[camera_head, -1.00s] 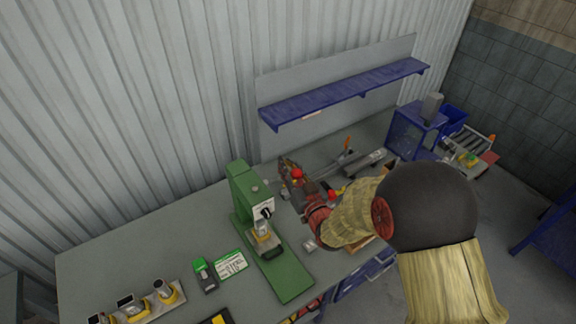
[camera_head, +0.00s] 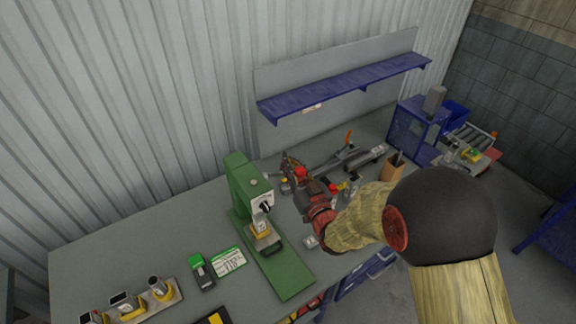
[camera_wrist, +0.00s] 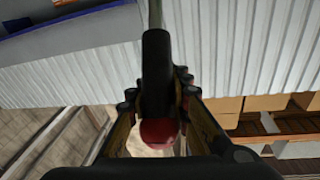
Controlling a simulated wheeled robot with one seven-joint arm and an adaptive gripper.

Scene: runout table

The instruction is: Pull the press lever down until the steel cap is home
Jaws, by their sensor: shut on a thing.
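The green press (camera_head: 243,190) stands on the bench, with its ram above a yellow-and-steel part (camera_head: 262,228) on the press base. The steel cap is too small to make out clearly there. My gripper (camera_head: 292,170) is to the right of the press head, beside a red knob (camera_head: 300,172). In the wrist view the red knob (camera_wrist: 158,132) sits between my fingers, with a dark bar (camera_wrist: 156,70) in front of it. My gripper is shut on the lever's knob. The lever's link to the press is mostly hidden.
A rack of yellow-and-steel parts (camera_head: 130,308), a green-and-black device (camera_head: 201,272) and a green-and-white card (camera_head: 229,261) lie left of the press. Tools and small items clutter the bench to the right. A blue shelf (camera_head: 345,88) hangs above the back.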

